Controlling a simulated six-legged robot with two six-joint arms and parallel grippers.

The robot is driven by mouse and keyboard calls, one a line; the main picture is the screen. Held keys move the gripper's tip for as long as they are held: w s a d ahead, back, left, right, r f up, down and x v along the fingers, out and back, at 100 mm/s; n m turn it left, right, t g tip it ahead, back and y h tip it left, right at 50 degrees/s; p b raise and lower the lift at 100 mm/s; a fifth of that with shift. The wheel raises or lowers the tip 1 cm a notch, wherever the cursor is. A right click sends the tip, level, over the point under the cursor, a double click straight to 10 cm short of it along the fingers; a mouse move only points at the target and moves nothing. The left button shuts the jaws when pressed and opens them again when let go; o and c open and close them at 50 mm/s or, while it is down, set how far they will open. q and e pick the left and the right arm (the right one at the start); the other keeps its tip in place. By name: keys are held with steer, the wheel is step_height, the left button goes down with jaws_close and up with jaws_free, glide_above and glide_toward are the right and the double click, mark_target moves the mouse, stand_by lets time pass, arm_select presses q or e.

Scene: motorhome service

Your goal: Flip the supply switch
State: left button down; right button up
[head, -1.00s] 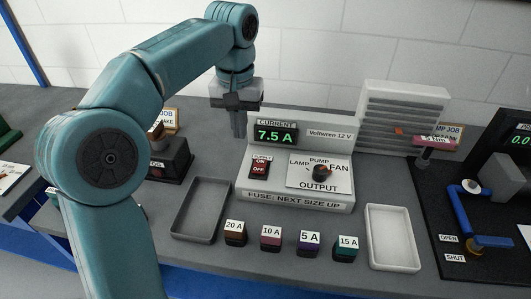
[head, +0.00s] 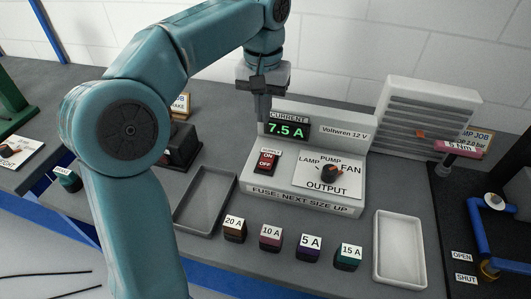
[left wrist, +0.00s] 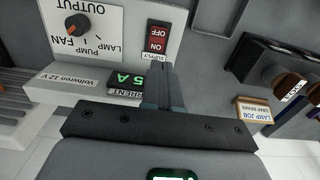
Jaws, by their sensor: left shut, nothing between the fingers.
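The red supply switch (head: 266,161), marked ON and OFF, sits on the sloped front of the grey supply box (head: 354,150), under the green display (head: 287,129) reading 7.5 A. The switch also shows in the left wrist view (left wrist: 157,41), just beyond my fingertips. My left gripper (head: 264,115) is shut and empty, pointing down by the box's upper left corner, behind the switch. In the left wrist view the gripper (left wrist: 162,72) appears close to the switch; I see no clear contact. Which side of the switch is pressed is hard to tell. My right gripper is out of view.
An output knob (head: 330,173) is right of the switch. Several labelled fuses, including the 10 A one (head: 270,238), stand in front of the box. A dark tray (head: 181,222) lies front left and a white tray (head: 377,262) front right. A dark block (head: 183,147) stands left.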

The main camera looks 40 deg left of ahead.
mark_target(264, 165)
arm_select(q)
step_height(264, 165, down, 14)
steer(key=shift+w+d+r+b, duration=0.1)
steer(key=shift+b, duration=0.6)
steer(key=f+b, duration=0.1)
steer(key=b, duration=0.2)
steer(key=shift+d+f+t, duration=0.1)
steer(key=shift+f+t, duration=0.1)
steer(key=shift+t, duration=0.2)
steer(key=shift+s+d+r+y, duration=0.1)
steer(key=shift+s+r+y, duration=0.2)
steer(key=shift+r, duration=0.05)
steer(key=shift+f, duration=0.15)
